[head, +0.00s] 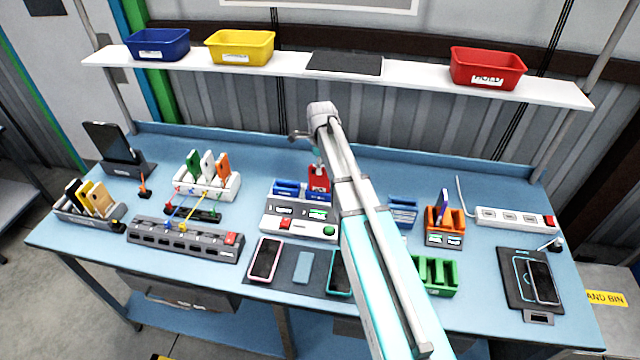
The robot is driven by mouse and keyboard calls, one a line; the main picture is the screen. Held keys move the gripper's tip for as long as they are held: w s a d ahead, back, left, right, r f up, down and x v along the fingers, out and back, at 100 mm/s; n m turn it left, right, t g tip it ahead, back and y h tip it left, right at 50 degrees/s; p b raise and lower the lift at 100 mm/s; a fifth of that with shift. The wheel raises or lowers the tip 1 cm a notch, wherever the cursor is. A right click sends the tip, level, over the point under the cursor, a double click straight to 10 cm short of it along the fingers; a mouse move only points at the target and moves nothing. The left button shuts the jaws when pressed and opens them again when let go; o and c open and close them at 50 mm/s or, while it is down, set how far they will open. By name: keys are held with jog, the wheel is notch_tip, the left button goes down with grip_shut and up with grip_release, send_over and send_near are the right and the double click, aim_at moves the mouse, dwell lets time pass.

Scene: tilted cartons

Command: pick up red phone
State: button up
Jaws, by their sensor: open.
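A red upright item (319,182) with a white marking, possibly the red phone, stands at the blue slots behind a white station near the middle of the bench. My arm hides part of its right side. A dark-screened phone with a pinkish-red edge (265,260) lies flat at the left of a dark mat. My gripper (317,162) is above the red upright item, small and partly hidden by my arm. It is open; whether it touches the item cannot be told.
The white station (299,219) has red and green buttons. A grey slotted strip (184,241) is to its left. A phone with a teal edge (339,273) lies partly behind my arm. Orange (444,240) and green (441,291) racks stand to the right. A shelf (415,79) with bins runs above.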

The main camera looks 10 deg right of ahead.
aim_at(319, 177)
jog(key=shift+s+a+f+b, duration=0.1)
jog(key=shift+f+b, duration=1.2)
jog(key=shift+a+f+b, duration=0.1)
jog(key=shift+f+b, duration=1.2)
grip_shut()
